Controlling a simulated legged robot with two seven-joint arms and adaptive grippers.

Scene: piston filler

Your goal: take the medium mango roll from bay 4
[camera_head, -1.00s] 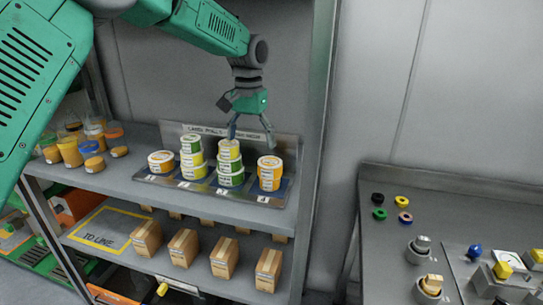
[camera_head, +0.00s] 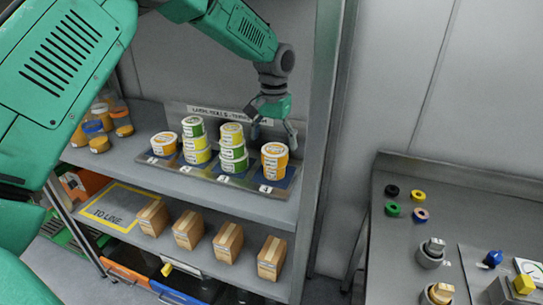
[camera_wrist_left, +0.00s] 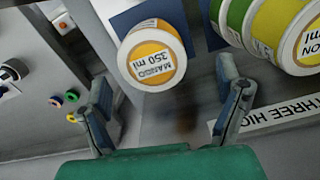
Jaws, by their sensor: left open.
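The orange and white rolls in bay 4 (camera_head: 274,162) stand at the right end of the label rack. In the left wrist view the top one (camera_wrist_left: 153,60) is labelled mango, 350 ml. My left gripper (camera_head: 273,130) is open and empty, just above and behind this stack. In the left wrist view the gripper (camera_wrist_left: 166,100) has its two fingers spread wide, with the mango roll ahead of and between them, not touching. How many rolls are in the stack is hard to tell. My right gripper is not in view.
A shelf post (camera_head: 322,130) rises close on the right. Cartons (camera_head: 228,242) stand on the lower shelf.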

